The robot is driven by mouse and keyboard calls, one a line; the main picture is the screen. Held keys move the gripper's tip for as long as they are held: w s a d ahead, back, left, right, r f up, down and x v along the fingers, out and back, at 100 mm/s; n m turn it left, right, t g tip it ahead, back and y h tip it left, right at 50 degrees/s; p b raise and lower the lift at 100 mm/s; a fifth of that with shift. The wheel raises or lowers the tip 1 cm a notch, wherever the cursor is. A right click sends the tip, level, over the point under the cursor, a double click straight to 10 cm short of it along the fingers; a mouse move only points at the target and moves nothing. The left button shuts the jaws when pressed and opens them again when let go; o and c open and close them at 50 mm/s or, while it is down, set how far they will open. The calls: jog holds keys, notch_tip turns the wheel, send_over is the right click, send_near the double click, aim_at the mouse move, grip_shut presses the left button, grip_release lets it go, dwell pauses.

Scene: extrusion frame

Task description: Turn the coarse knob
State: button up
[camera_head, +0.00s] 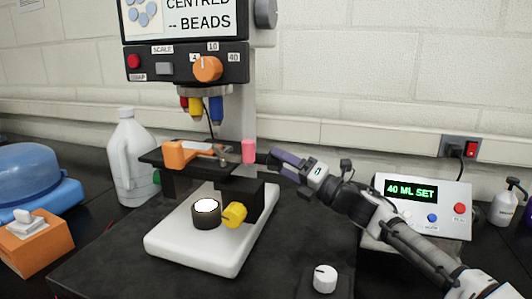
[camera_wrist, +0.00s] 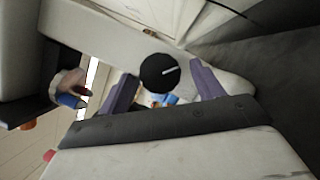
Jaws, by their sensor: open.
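A round black knob (camera_wrist: 158,70) with a white pointer line shows in the wrist view, between the two purple fingers of my gripper (camera_wrist: 166,82). The fingers are apart, with gaps on both sides of the knob; I cannot tell how far beyond the tips it is. In the head view my gripper (camera_head: 287,163) is at the microscope's right side, close to the dark stage (camera_head: 180,160). A dark part (camera_head: 263,158) shows at its fingertips, perhaps this knob. A yellow knob (camera_head: 235,214) sits low on the microscope. No label shows which knob is coarse.
A pink cylinder (camera_head: 248,151) stands close left of my gripper. The white microscope base (camera_head: 190,255) lies below. A white knob (camera_head: 325,278) is at the front. A readout box (camera_head: 425,205) stands behind my arm. A white jug (camera_head: 128,165) is at left.

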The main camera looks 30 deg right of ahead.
aim_at(268, 156)
jog(key=p+x, duration=0.1)
jog(key=x, duration=0.4)
jog(key=c, duration=1)
